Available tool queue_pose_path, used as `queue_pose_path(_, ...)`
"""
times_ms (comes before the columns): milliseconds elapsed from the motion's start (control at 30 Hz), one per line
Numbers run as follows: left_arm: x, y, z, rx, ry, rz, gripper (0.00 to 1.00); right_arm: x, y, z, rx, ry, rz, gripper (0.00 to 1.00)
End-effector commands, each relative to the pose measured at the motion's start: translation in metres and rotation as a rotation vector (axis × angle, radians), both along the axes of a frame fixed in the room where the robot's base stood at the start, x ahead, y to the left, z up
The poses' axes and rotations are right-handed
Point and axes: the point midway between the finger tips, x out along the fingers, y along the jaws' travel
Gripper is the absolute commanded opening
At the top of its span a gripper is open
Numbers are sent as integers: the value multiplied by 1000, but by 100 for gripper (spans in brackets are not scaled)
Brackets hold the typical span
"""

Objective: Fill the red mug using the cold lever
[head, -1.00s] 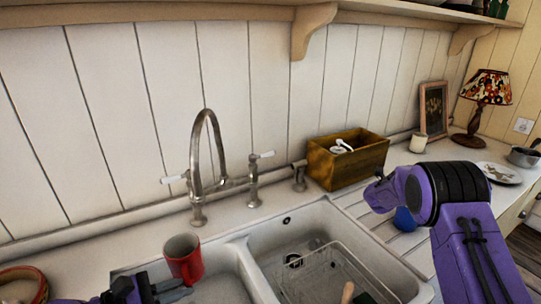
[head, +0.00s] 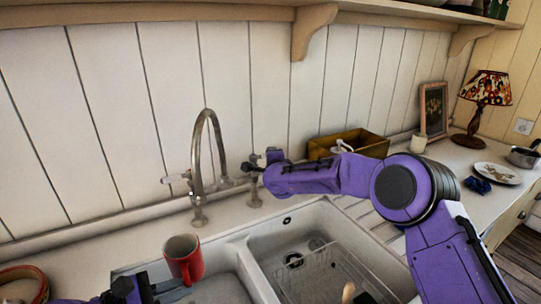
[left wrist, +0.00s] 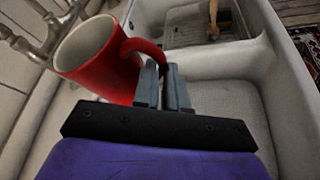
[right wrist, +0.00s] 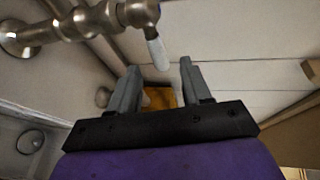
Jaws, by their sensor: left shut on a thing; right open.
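The red mug (head: 183,262) is over the left sink basin, in front of the tap. It looks empty and roughly upright in the head view. My left gripper (left wrist: 161,85) is shut on its handle (left wrist: 142,48). The tap (head: 210,120) has a tall curved metal spout. A white-handled lever (head: 174,179) is on its left side. The right lever is mostly hidden by my right gripper (head: 258,160) in the head view. In the right wrist view, that lever's white handle (right wrist: 158,54) is just beyond my open right fingers (right wrist: 158,80). No water shows.
The right basin (head: 275,240) holds a wire rack (head: 320,275). A wooden box (head: 365,143) stands behind my right arm. A plate (head: 500,174), lamp (head: 487,95) and blue cloth (head: 479,185) are on the right counter.

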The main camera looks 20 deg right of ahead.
Motion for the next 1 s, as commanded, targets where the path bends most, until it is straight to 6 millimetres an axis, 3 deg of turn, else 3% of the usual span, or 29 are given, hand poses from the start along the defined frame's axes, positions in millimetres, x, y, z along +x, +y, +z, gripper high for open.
queue_pose_path(100, 0, 0, 1, 0, -2, 0, 0, 22, -4, -5, 1, -1, -1, 48)
queue_pose_path(300, 0, 0, 1, 0, -2, 0, 0, 45, -9, -10, 1, 1, -3, 48)
queue_pose_path(700, 0, 0, 1, 0, -2, 0, 0, 53, -11, -11, 2, 0, -1, 48)
queue_pose_path(733, 0, 0, 1, 0, -2, 0, 0, 53, -11, -11, 2, 0, -1, 45)
queue_pose_path(867, 0, 0, 1, 0, -2, 0, 0, 53, -11, -11, 2, 0, -2, 3)
queue_pose_path(1000, 0, 0, 1, 0, -2, 0, 0, 53, -11, -11, 2, 0, -2, 0)
